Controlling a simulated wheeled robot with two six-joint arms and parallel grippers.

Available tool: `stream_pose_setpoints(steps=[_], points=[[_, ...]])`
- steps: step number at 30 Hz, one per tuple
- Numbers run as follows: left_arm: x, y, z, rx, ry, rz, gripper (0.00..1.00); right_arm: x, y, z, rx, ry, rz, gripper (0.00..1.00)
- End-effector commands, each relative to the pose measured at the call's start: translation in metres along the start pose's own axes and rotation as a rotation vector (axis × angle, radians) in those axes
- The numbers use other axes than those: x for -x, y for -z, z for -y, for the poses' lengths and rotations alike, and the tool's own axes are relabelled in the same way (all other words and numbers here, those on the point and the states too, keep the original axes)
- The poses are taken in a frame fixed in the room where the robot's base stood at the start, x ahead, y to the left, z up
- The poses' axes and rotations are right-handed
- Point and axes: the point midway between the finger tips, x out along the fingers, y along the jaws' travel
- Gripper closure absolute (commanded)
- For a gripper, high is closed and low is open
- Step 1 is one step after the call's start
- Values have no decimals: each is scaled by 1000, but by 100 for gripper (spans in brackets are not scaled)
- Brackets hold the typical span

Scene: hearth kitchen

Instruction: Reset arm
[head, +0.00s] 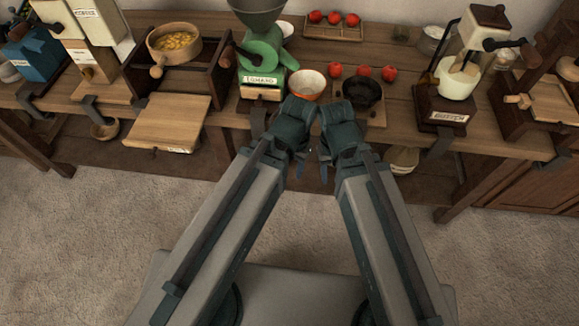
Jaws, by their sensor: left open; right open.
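My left gripper (299,165) and my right gripper (324,168) hang close side by side in front of the table's front edge, at the middle of the head view. Both point downward, and their fingers are small and partly hidden behind my own wrists. Both are open, and I see nothing held in either. Both arms reach forward from the bottom of the view, angled toward each other.
The wooden table (228,108) holds a green mill (262,55), an orange bowl (306,84), a dark bowl (362,91), several tomatoes (335,69) and a white-jar grinder (458,80). A wooden board (168,122) juts at left. Carpet (90,240) in front is clear.

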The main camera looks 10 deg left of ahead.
Motion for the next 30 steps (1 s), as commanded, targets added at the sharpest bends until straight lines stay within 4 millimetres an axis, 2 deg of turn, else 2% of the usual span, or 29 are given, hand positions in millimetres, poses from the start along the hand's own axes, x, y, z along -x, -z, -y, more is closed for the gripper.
stream_pose_setpoints(steps=[4,14,17,25,27,30], points=[[1,-6,2,45,39,28,52,0,0,0,0,0,0,50],[6,-6,2,47,38,27,52,5,0,0,0,0,0,50],[20,-7,3,46,38,27,52,19,-1,-2,0,0,0,50],[79,-8,7,46,37,26,52,78,-5,-7,0,0,0,50],[85,-9,7,46,37,26,52,84,-5,-8,0,0,0,50],[84,-9,7,46,37,26,52,83,-5,-8,0,0,0,50]])
